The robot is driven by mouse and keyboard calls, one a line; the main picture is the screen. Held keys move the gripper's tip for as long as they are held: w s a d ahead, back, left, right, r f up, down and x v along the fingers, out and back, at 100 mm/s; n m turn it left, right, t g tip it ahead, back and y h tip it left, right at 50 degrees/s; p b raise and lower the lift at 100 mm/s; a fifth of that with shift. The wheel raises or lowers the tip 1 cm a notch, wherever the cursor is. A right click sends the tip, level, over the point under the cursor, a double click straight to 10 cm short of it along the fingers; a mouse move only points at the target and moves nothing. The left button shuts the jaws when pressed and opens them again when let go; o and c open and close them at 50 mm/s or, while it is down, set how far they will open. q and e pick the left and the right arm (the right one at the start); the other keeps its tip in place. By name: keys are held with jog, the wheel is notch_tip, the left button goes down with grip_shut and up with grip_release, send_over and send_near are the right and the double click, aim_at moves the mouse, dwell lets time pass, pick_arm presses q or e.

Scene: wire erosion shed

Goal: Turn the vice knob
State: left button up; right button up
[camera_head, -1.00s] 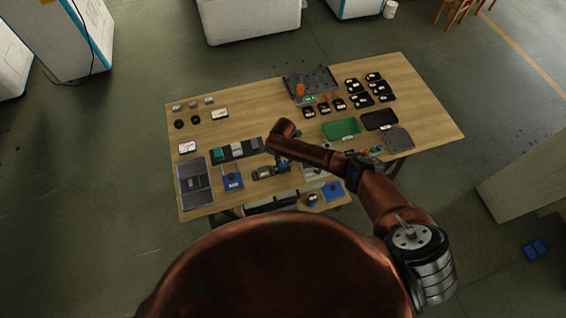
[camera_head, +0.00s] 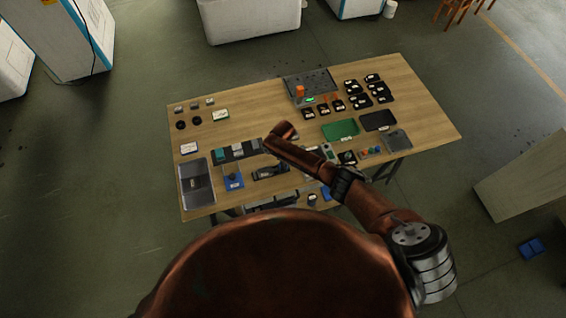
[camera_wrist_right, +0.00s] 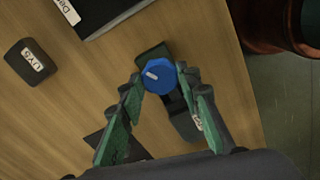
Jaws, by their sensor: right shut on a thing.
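In the right wrist view, a round blue knob (camera_wrist_right: 157,75) with a white pointer mark sits on a small dark vice body (camera_wrist_right: 180,122). The pointer slants to the left of the picture. My right gripper (camera_wrist_right: 164,83) has its two green-and-dark fingers around the knob, one on each side, and is shut on it. Part of the vice is hidden under the knob and fingers. In the head view, my right arm crosses the table's front part, and I cannot make out the knob or fingertips there. My left gripper is in neither current view.
The wooden table (camera_head: 250,115) holds several trays and small parts. A green tray (camera_head: 341,130) lies right of centre. In the right wrist view, a labelled black block (camera_wrist_right: 27,63) stands left of the knob, a dark tray lies above, and the table edge is at right.

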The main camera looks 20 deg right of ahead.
jog(key=m+p, duration=0.1)
jog(key=m, duration=0.3)
jog(key=shift+a+m, duration=0.1)
jog(key=shift+m, duration=0.3)
jog(key=m+p, duration=0.1)
jog(key=m, duration=0.3)
jog(key=m+p, duration=0.1)
jog(key=m, duration=0.4)
jog(key=shift+m, duration=2.2)
jog(key=o, duration=1.2)
jog(key=shift+c, duration=0.2)
